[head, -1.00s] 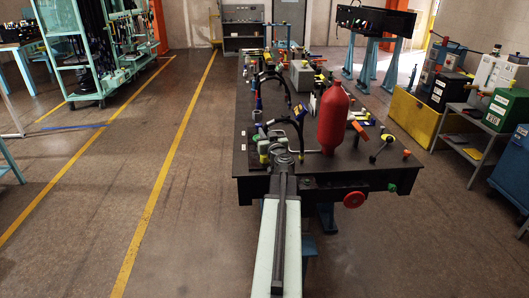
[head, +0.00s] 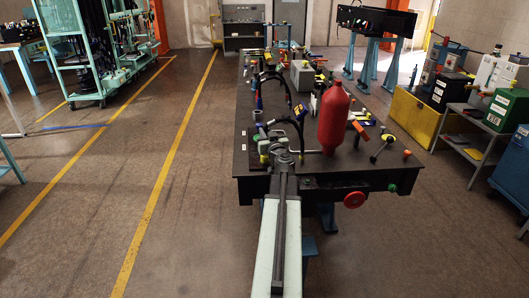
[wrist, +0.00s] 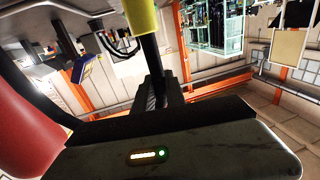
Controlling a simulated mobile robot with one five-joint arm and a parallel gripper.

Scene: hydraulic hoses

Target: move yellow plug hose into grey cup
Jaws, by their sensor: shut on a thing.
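My gripper (head: 281,150) is over the near left end of the dark workbench (head: 310,184), seen from behind in the head view. In the wrist view, a yellow plug (wrist: 140,18) with a black hose-like length (wrist: 153,62) rises above the dark gripper body. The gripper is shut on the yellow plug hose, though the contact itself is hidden. In the head view, small yellow parts (head: 264,158) show just left of the gripper. A small grey cylinder (head: 262,129) stands slightly farther back; I cannot tell if it is the grey cup.
A red bottle-shaped tank (head: 333,118) stands close to the right of my gripper and also fills the wrist view's left edge (wrist: 30,130). Black curved hoses (head: 292,125) and a bent pale pipe (head: 305,149) are close by. Free floor (head: 190,180) lies left of the bench.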

